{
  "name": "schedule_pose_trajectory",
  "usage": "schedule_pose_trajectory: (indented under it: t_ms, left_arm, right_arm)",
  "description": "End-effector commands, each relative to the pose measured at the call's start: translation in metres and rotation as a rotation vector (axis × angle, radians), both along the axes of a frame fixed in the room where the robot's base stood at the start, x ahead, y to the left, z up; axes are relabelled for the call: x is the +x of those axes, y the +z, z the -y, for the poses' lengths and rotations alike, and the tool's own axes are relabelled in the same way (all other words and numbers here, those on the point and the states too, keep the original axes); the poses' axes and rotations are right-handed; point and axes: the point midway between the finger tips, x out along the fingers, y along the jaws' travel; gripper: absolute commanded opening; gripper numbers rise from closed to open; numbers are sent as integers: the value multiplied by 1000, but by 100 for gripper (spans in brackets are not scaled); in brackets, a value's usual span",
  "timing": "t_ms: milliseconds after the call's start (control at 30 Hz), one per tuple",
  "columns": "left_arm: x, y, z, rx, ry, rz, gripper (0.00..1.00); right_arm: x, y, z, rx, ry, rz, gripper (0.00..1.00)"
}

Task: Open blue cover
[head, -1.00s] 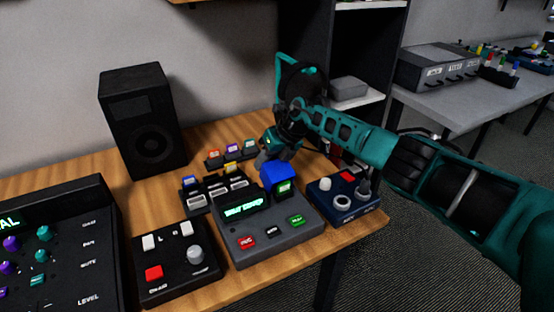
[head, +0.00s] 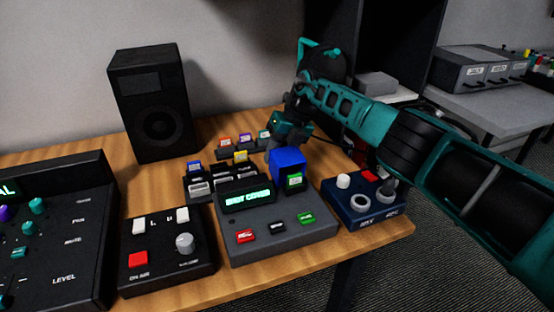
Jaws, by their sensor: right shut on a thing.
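The blue cover (head: 288,162) is a small blue box shape standing up at the back right corner of the grey console (head: 262,236). A green-labelled cartridge (head: 294,181) shows just in front of it. My right gripper (head: 284,143) comes from behind and above, at the cover's top back edge, and is shut on the cover. Its fingertips are partly hidden behind the cover. My left gripper is not in view.
A dark blue box with knobs (head: 364,212) sits to the right, under my right arm. A cartridge rack (head: 216,182) stands left of the cover. A black switch box (head: 166,262), a mixer (head: 62,250) and a speaker (head: 152,104) stand further left.

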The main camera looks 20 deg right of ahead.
Motion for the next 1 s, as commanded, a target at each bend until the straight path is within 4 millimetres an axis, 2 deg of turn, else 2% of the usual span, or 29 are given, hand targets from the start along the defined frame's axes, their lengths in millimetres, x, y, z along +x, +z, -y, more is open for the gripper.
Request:
schedule_pose_trajectory:
  t_ms: [33, 667, 700, 900, 1000]
  left_arm:
    - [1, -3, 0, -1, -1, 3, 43]
    - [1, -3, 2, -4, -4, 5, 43]
    - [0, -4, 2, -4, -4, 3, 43]
    - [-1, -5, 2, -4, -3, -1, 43]
    - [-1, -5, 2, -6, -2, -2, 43]
  right_arm:
    - [-2, -5, -2, 0, 3, -10, 0]
    - [-3, -4, -2, 2, 4, -26, 0]
    - [-3, -3, -2, 2, 4, -26, 26]
    - [-2, -2, -1, 1, 3, -22, 45]
    - [-2, -2, -1, 0, 2, -20, 46]
